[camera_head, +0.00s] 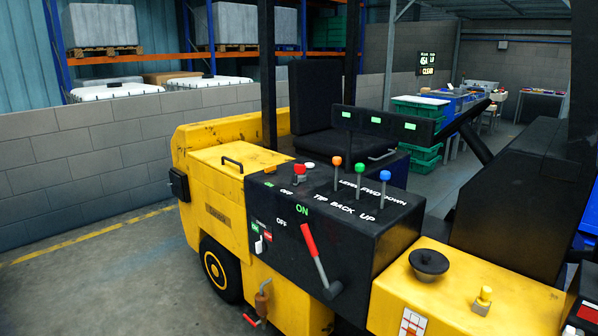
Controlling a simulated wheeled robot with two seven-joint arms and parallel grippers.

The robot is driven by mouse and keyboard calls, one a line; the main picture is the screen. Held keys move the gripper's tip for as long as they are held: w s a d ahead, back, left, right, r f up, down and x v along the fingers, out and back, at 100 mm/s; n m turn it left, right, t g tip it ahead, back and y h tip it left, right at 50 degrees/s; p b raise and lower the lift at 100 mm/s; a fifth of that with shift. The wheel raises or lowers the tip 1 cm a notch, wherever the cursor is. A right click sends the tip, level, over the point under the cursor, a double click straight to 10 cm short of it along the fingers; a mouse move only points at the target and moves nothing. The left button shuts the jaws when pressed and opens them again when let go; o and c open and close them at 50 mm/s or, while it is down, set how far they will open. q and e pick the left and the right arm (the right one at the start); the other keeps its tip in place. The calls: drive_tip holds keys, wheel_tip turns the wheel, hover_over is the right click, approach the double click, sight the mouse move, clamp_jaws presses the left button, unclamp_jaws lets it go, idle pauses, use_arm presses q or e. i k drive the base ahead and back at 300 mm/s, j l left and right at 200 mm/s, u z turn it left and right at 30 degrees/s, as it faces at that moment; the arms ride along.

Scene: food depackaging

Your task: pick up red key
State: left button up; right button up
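A small red piece (300,168) stands on the black control panel (350,215) of a yellow forklift, near the OFF and ON lettering. It looks like a red key or switch top, but it is too small to tell. A lever with a red handle (308,240) is on the panel's front side. Another small red part (251,320) shows low by the forklift's side, at the bottom edge of the picture. Neither of my grippers is in view.
Levers with orange (336,160), green (361,168) and blue (385,175) knobs rise from the panel. A black seat (325,100) stands behind. The floor (110,280) at left is clear, before a grey block wall (80,150). Green crates (420,107) stand behind right.

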sight(300, 169)
drive_tip(key=i+j+z, duration=0.15)
drive_tip(key=z, duration=0.5)
drive_tip(key=i+j+z, duration=0.15)
drive_tip(key=j, duration=0.2)
drive_tip(key=i+j+z, duration=0.15)
drive_tip(key=j, duration=0.25)
drive_tip(key=i+j+z, duration=0.15)
drive_tip(key=j, duration=0.2)
drive_tip(key=i+j, duration=0.1)
drive_tip(key=j, duration=0.4)
drive_tip(key=i+j+z, duration=0.15)
drive_tip(key=j, duration=0.4)
drive_tip(key=i+j, duration=0.1)
drive_tip(key=j, duration=0.4)
drive_tip(key=i+j+z, duration=0.15)
drive_tip(key=j, duration=0.35)
drive_tip(key=i+j, duration=0.1)
drive_tip(key=j, duration=0.55)
drive_tip(key=i+j, duration=0.1)
drive_tip(key=j, duration=1.25)
drive_tip(key=i, duration=0.05)
